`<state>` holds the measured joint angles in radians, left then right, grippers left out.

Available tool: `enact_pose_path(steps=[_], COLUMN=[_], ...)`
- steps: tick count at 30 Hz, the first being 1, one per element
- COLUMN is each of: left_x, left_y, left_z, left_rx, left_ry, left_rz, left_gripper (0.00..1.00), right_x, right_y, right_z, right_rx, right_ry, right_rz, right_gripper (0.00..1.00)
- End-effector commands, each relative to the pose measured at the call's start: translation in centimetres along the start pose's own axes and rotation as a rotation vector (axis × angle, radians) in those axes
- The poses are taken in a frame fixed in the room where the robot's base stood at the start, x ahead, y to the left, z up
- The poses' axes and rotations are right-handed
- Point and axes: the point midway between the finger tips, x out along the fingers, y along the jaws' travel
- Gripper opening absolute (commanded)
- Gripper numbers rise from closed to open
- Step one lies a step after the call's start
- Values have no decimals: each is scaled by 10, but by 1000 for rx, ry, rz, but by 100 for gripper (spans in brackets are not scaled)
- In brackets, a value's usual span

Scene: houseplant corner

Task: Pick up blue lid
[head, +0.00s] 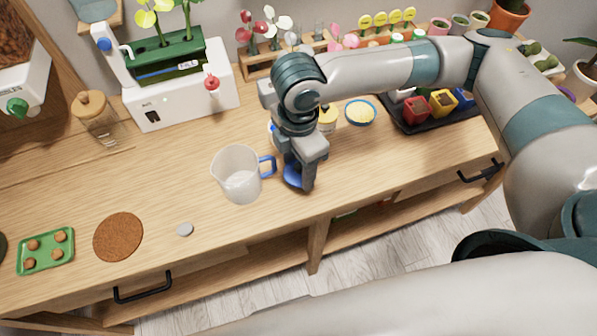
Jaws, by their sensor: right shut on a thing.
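The blue lid (291,177) is a small blue disc low between the fingers of my right gripper (301,180), near the table's front edge. The gripper points down and is shut on the lid, hiding part of it. I cannot tell whether the lid touches the tabletop. A clear measuring jug (238,177) with a blue handle stands just left of the gripper. My left gripper is not in view.
A cork mat (118,237), a grey disc (184,229) and a green tray (46,251) lie to the left. A glass jar (95,118) and a white planter machine (180,90) stand behind. A bowl of yellow grains (361,112) and a dark tray (440,119) with coloured pots are right.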

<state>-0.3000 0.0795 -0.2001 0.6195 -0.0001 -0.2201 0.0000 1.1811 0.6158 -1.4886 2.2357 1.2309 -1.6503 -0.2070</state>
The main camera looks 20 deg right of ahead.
Motion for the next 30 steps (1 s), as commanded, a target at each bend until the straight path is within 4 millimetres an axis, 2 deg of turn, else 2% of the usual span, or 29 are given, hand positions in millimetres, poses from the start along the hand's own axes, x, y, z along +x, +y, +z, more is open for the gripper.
enact_pose_path(steps=[1, 5, 12, 18, 23, 30], left_x=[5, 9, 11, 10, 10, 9], left_y=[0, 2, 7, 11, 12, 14], left_z=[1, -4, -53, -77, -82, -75], left_rx=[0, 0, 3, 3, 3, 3], left_ry=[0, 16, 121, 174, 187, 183], left_rz=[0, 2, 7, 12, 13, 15], left_gripper=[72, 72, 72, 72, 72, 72], right_x=[-8, -21, -49, -67, -75, -78], right_y=[1, -15, -43, -61, -68, -72], right_z=[0, 21, 58, 80, 89, 92], right_rx=[-3, 1, 2, 1, 1, -2], right_ry=[2, 0, -1, 0, 0, 0], right_rz=[5, 3, 4, 2, 1, 0], right_gripper=[32, 32, 32, 32, 32, 32])
